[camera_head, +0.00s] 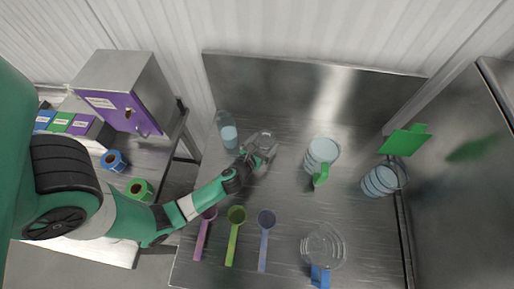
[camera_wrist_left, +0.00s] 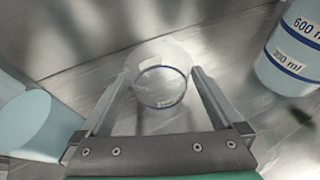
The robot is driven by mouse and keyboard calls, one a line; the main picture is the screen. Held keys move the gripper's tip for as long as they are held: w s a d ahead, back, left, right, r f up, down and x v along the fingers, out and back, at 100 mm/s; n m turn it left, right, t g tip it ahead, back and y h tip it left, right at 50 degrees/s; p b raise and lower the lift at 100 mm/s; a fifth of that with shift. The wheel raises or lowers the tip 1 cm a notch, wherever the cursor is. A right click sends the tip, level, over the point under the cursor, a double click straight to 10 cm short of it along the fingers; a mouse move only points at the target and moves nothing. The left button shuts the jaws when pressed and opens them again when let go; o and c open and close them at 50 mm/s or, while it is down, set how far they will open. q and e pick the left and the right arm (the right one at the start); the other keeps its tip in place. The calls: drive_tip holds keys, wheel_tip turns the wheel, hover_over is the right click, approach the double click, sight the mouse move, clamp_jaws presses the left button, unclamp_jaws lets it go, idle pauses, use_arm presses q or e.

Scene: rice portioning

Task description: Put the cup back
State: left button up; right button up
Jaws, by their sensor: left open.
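A small clear cup (camera_wrist_left: 160,75) with a dark blue line and a pale label stands on the metal table in the left wrist view. My left gripper (camera_head: 262,146) is open, and its two fingers (camera_wrist_left: 163,84) lie on either side of the cup in that view. I cannot tell whether either finger touches it. In the head view the cup is hard to make out against the gripper. My right gripper is not in view.
A clear vessel with pale blue contents (camera_head: 228,134) stands left of the gripper. A green-handled jug (camera_head: 322,152), another vessel (camera_head: 382,181) and a blue-handled jug (camera_head: 322,245) stand right. Purple (camera_head: 202,236), green (camera_head: 234,236) and blue (camera_head: 264,240) scoops lie in front.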

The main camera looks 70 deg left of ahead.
sight(261, 146)
use_arm(q)
drive_tip(key=v, duration=0.8)
drive_tip(key=shift+r+p, duration=0.1)
drive_tip(key=shift+p, duration=0.3)
drive_tip(key=shift+w, duration=0.1)
